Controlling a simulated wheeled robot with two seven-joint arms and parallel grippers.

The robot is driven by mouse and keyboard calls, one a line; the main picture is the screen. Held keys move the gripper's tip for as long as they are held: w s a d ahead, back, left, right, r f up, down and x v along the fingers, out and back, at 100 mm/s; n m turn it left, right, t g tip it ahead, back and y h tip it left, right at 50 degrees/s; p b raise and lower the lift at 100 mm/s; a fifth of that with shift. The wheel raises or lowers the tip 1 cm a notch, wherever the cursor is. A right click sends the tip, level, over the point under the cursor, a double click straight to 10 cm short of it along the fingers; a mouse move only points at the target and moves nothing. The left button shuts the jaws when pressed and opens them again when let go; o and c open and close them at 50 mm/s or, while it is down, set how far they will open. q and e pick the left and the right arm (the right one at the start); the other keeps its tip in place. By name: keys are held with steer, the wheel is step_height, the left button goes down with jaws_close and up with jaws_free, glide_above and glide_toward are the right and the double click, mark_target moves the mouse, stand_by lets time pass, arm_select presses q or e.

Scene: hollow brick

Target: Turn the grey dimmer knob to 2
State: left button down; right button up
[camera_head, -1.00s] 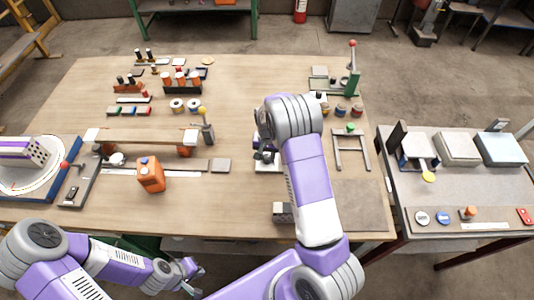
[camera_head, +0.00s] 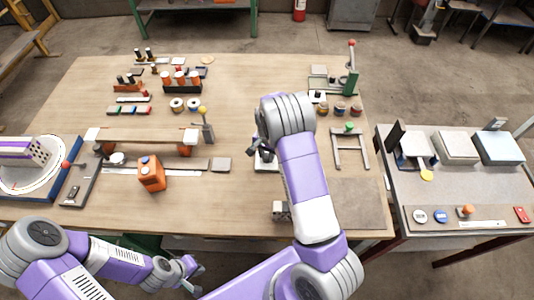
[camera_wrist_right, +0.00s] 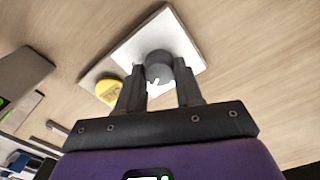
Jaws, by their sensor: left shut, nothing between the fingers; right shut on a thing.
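The grey dimmer knob (camera_wrist_right: 159,66) sits on a white square plate (camera_wrist_right: 135,43) on the table, seen in the right wrist view. My right gripper (camera_wrist_right: 160,78) is shut on the knob, one dark finger on each side. A small white mark shows at the knob's near side; I cannot read a number. In the head view the white plate (camera_head: 264,167) is partly hidden by my right gripper (camera_head: 263,152) and wrist, which hide the knob. My left gripper (camera_head: 192,274) is shut and empty, low in front of the table edge.
An orange canister (camera_head: 151,175) and a grey block (camera_head: 221,165) stand to the left. A grey frame (camera_head: 350,149) stands to the right. A small grey box (camera_head: 281,211) is near the front edge.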

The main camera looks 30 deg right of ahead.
mark_target(267, 155)
steer(key=o, duration=1)
steer(key=shift+o, duration=0.2)
steer(key=shift+r+p, duration=0.5)
steer(key=shift+r, duration=3.3)
